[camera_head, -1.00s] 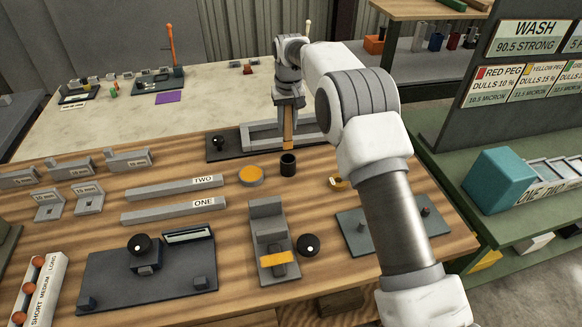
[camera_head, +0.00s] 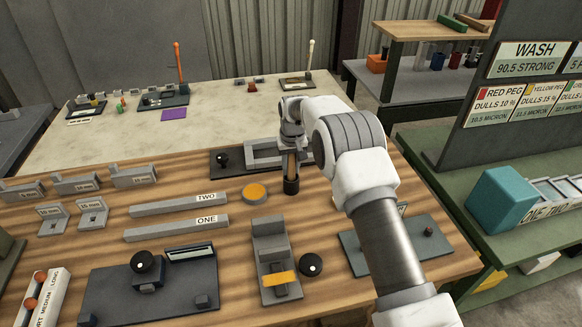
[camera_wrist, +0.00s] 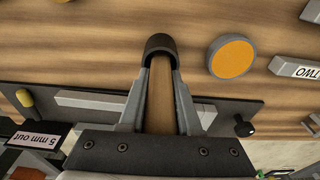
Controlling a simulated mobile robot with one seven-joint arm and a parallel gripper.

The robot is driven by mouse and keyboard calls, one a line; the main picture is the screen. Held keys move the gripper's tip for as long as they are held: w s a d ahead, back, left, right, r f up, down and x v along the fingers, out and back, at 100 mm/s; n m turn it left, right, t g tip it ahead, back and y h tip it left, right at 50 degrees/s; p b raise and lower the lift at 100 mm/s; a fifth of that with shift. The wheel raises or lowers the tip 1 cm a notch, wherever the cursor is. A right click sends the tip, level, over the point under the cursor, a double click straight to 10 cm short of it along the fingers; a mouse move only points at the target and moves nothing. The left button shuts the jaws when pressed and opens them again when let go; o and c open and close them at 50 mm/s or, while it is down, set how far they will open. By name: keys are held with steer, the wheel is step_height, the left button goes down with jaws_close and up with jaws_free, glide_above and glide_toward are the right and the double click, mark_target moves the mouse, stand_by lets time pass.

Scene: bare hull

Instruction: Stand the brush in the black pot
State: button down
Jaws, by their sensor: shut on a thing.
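The brush shows as a flat wooden strip (camera_head: 291,164), and it also shows in the wrist view (camera_wrist: 161,98). My gripper (camera_head: 291,153) is shut on it and holds it about upright, pointing down. The black pot (camera_head: 291,187) stands on the wooden bench directly below my gripper. In the wrist view the pot (camera_wrist: 160,42) is just beyond my fingertips, and the brush's lower end meets its mouth and appears to be inside. The pot hides that end, so I cannot tell how deep it is.
An orange-topped disc (camera_head: 255,193) lies left of the pot. A grey frame on a dark plate (camera_head: 231,163) is behind it. Grey bars marked TWO (camera_head: 178,205) and ONE (camera_head: 176,228) lie farther left. A grey block fixture (camera_head: 273,262) stands in front.

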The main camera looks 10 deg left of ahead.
steer(key=shift+f, duration=0.25)
steer(key=c, duration=0.6)
jaws_free()
steer(key=shift+r, duration=0.1)
step_height(320, 180, up, 12)
steer(key=s, duration=0.1)
steer(key=shift+s+d+r+b, duration=0.15)
steer(key=shift+d+b, duration=0.15)
steer(key=shift+d, duration=0.05)
steer(key=shift+r, duration=0.1)
